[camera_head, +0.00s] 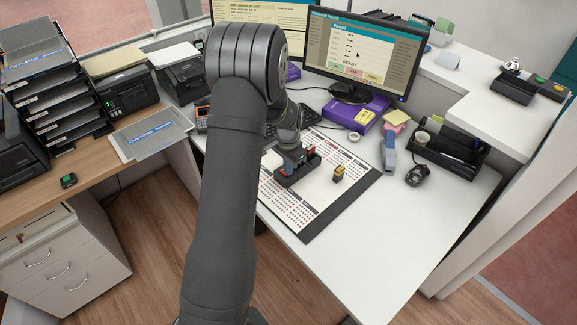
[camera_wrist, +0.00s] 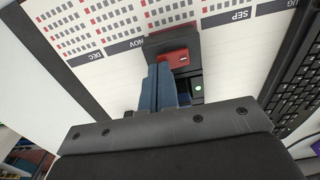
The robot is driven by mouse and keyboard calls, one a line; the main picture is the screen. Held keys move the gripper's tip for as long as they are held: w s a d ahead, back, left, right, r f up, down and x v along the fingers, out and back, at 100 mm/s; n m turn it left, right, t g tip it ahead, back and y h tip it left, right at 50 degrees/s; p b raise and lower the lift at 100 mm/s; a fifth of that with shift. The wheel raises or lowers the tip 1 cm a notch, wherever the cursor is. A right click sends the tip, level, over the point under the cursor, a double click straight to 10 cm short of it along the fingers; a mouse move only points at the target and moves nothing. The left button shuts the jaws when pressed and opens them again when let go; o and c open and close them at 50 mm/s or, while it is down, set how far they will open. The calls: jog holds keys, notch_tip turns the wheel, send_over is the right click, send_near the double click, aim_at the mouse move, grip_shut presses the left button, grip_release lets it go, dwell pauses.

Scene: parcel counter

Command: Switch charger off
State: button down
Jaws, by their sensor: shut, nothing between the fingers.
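The dark charger (camera_head: 297,172) lies on the calendar desk mat, with red parts at its ends. In the wrist view the charger (camera_wrist: 158,44) shows a red block (camera_wrist: 178,59) in it and a small lit green light (camera_wrist: 198,88) beside my fingers. My gripper (camera_head: 296,158) points down over the charger, shut and empty. Its blue fingers (camera_wrist: 161,84) hide part of the charger in the wrist view. I cannot tell whether they touch it. The switch is not clearly visible.
A yellow and dark block (camera_head: 339,174) stands on the mat (camera_head: 338,208) right of the charger. A keyboard (camera_wrist: 298,88) lies near the charger. The front right desk is clear.

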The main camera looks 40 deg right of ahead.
jog(key=shift+f, duration=0.4)
notch_tip(320, 180, up, 8)
jog(key=shift+r, duration=0.15)
dwell(5.3)
jog(key=w+r+g, duration=0.1)
jog(key=w+r, duration=0.3)
jog(key=r, duration=0.5)
jog(key=shift+w+a, duration=0.15)
jog(key=shift+f, duration=0.1)
jog(key=shift+t, duration=0.5)
jog(key=shift+s+d+f, duration=0.1)
jog(key=shift+s+f, duration=0.6)
jog(key=shift+f, duration=0.95)
jog(key=shift+s+d+f, duration=0.1)
jog(key=shift+s+f, duration=0.65)
jog(key=shift+f, duration=0.9)
jog(key=shift+s+f, duration=0.7)
jog(key=shift+f, duration=0.95)
